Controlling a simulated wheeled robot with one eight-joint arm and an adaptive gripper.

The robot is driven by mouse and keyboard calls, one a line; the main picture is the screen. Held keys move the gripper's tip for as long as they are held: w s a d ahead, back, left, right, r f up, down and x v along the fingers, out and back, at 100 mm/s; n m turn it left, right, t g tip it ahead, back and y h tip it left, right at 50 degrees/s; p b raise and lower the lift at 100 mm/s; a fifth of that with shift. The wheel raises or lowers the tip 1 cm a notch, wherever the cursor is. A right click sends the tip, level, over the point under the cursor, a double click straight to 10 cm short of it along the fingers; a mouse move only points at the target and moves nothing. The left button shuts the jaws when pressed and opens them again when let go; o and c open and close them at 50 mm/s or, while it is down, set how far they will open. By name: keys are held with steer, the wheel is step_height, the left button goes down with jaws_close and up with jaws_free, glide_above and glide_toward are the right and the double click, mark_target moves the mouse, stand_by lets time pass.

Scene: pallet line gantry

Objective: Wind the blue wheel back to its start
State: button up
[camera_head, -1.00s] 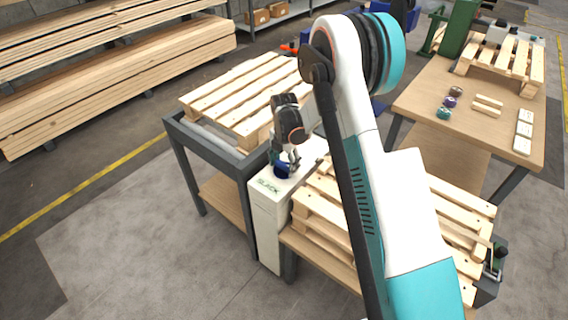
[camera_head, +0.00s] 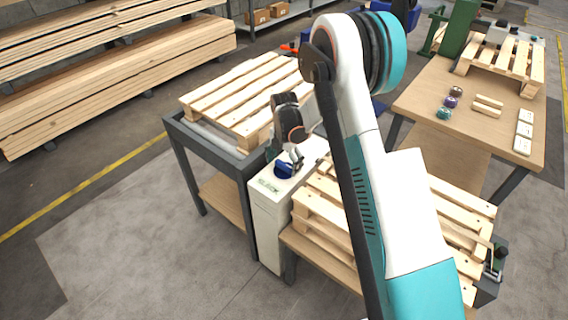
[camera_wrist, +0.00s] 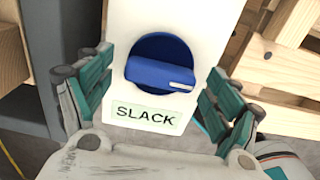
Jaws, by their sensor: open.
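The blue wheel (camera_wrist: 160,68) sits on the top face of a white post (camera_wrist: 205,20), above a label (camera_wrist: 146,117) that reads SLACK. Its raised grip bar lies nearly level in the wrist view, with a pale mark at its right end. My gripper (camera_wrist: 158,95) is open, with one green-padded finger on each side of the wheel and a visible gap to both. In the head view the wheel (camera_head: 284,170) shows just below my gripper (camera_head: 291,158), and the post (camera_head: 268,215) stands between two pallet tables.
A pallet (camera_head: 245,95) lies on the grey-framed table at left, close beside the post. Another pallet (camera_head: 325,215) lies at right. A wooden table (camera_head: 480,115) with small knobs and blocks stands farther right. Floor at front left is clear.

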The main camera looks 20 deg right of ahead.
mark_target(284, 164)
step_height(284, 164, up, 12)
steer(key=shift+f, duration=0.15)
stand_by(0.5)
steer(key=s+r+m+t, duration=0.3)
steer(key=s+r+m, duration=0.9)
steer(key=s+r, duration=0.4)
steer(key=s+r+m+t, duration=0.2)
steer(key=s+m+t, duration=0.2)
steer(key=s+m, duration=0.9)
steer(key=shift+s, duration=2.4)
